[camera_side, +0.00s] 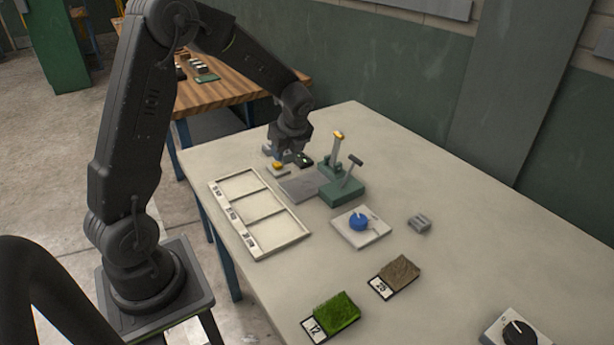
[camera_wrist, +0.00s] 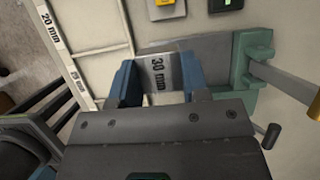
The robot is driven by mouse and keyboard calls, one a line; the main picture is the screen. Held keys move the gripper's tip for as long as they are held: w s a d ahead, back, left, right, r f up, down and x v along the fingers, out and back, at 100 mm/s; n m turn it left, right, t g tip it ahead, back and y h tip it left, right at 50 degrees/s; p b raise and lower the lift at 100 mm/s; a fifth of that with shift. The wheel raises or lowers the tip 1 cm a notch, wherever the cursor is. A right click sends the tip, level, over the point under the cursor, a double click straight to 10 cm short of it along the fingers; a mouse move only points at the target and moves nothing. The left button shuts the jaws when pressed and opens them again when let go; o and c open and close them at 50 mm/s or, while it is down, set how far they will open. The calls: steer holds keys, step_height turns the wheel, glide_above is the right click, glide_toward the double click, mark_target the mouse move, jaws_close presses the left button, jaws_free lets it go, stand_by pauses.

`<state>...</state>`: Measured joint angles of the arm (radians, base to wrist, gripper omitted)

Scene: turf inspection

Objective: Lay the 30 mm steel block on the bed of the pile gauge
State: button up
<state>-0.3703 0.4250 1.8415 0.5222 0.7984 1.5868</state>
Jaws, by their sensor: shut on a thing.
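My gripper (camera_wrist: 157,80) is shut on the 30 mm steel block (camera_wrist: 159,68), a silvery block whose "30 mm" label faces the wrist camera. In the side view my gripper (camera_side: 288,157) is above the table beyond the pile gauge; the block cannot be made out there. The pile gauge has a green body (camera_side: 343,192) with an upright post and a lever, and a flat grey bed (camera_side: 301,188). In the wrist view the grey bed (camera_wrist: 212,48) shows just past the block, partly covered by it and the right finger. The gap between block and bed cannot be told.
A cream tray (camera_side: 218,196) with labelled compartments lies left of the gauge. A yellow button (camera_side: 278,165) and a small dark box sit by my gripper. A blue knob (camera_side: 358,224), a small grey block (camera_side: 419,223) and two turf samples stand nearer. The table's right side has free room.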

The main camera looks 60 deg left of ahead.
glide_above(304, 183)
steer(key=d, duration=0.1)
steer(key=f, duration=0.3)
steer(key=shift+w+d+f, duration=0.15)
steer(key=shift+d+f, duration=0.05)
steer(key=shift+f, duration=1.95)
steer(key=shift+f, duration=0.1)
steer(key=o, duration=1.3)
steer(key=shift+c, duration=0.2)
